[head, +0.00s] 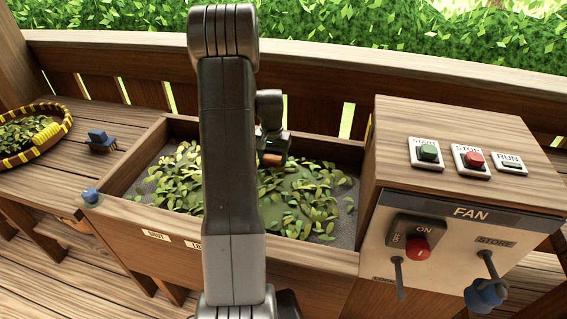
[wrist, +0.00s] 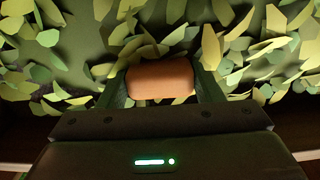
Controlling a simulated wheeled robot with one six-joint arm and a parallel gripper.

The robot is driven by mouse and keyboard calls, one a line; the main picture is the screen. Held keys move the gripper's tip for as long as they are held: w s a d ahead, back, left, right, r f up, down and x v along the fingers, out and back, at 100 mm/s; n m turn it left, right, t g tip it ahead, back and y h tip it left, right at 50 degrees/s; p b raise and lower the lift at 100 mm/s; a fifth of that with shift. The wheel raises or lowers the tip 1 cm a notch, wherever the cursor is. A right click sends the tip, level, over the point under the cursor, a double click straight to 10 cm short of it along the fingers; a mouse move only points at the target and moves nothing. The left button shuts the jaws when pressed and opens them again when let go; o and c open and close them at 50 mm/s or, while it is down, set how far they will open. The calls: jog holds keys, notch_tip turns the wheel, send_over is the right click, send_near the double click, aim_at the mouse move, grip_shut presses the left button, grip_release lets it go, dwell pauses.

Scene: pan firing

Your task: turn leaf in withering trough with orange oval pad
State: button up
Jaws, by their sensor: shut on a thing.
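The withering trough (head: 128,180) is a wooden box in the middle of the head view. Green leaf (head: 300,196) is spread over its grey bed, heaped unevenly with barer patches at the edges. My gripper (head: 270,158) is over the far part of the trough. It is shut on the orange oval pad (wrist: 160,78), whose rounded side shows between both fingers in the wrist view. Leaf (wrist: 285,50) lies around and beyond the pad there. Whether the pad touches the leaf I cannot tell. My arm hides part of the trough's middle in the head view.
A fan box (head: 470,215) with a red knob, switches and buttons stands at the right. A round basket of leaf (head: 62,112) with a yellow-striped rim and a blue brush-like object (head: 100,141) are at the left. A blue knob (head: 91,196) sits at the trough's near-left corner.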

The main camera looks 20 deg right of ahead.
jog(key=w+a, duration=0.5)
jog(key=w, duration=0.1)
jog(key=shift+w+a+p, duration=0.1)
jog(key=shift+a+p, duration=0.25)
jog(key=shift+p, duration=0.05)
jog(key=w+a, duration=0.1)
jog(key=a, duration=0.4)
jog(key=w+a, duration=0.1)
jog(key=a, duration=0.4)
jog(key=w+a, duration=0.1)
jog(key=a, duration=0.4)
jog(key=shift+w+a, duration=0.1)
jog(key=shift+w, duration=0.25)
notch_tip(320, 180, up, 14)
jog(key=p, duration=0.8)
jog(key=shift+f, duration=0.25)
